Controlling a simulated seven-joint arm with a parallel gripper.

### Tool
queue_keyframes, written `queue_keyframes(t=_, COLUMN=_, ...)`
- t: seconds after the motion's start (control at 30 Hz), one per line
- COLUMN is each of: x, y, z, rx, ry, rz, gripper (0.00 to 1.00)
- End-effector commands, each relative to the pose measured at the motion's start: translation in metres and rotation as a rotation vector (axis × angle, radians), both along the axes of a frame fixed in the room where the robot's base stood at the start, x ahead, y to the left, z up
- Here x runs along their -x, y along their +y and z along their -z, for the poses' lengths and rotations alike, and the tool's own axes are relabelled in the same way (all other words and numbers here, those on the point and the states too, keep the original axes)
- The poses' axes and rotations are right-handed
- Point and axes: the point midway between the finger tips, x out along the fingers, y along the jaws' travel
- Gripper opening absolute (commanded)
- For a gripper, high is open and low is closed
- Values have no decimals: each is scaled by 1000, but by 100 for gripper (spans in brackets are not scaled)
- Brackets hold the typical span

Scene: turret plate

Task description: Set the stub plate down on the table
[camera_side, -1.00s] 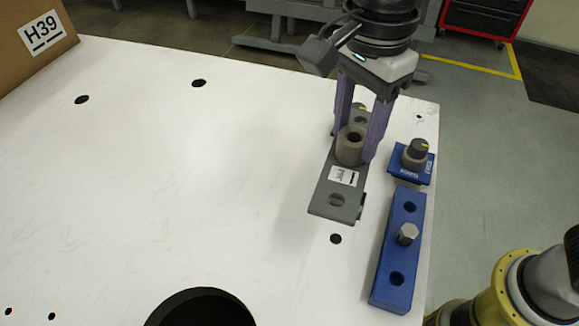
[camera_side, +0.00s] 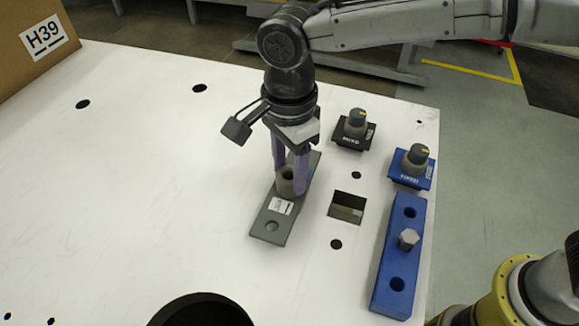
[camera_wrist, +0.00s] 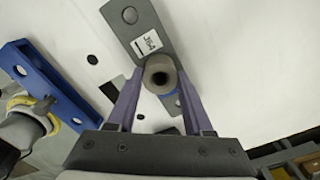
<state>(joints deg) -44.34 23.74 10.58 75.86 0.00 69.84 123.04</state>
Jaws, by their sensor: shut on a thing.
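The stub plate (camera_side: 271,227) is a long grey plate with a round hollow stub (camera_side: 286,184) and a white label. It is level at or just above the white table (camera_side: 150,180), left of a square opening (camera_side: 346,207); contact cannot be told. My gripper (camera_side: 291,176) points down with its purple fingers shut on the stub. In the wrist view the plate (camera_wrist: 127,12) runs up from between the fingers (camera_wrist: 159,84), its label reading J64.
A large round hole (camera_side: 200,309) is at the front.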

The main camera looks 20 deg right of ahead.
Motion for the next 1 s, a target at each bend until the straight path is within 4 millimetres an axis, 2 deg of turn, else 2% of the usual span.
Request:
queue_keyframes(t=0.4, x=0, y=0, z=3, rx=-3, ry=-3, rz=0, gripper=0)
queue_keyframes(t=0.43, x=0, y=0, z=5, rx=0, ry=0, rz=0, gripper=53)
queue_keyframes(t=0.6, x=0, y=0, z=4, rx=0, ry=0, rz=0, gripper=81)
queue_keyframes(t=0.87, x=0, y=0, z=4, rx=0, ry=0, rz=0, gripper=81)
queue_keyframes(t=1.0, x=0, y=0, z=-4, rx=-3, ry=-3, rz=0, gripper=81)
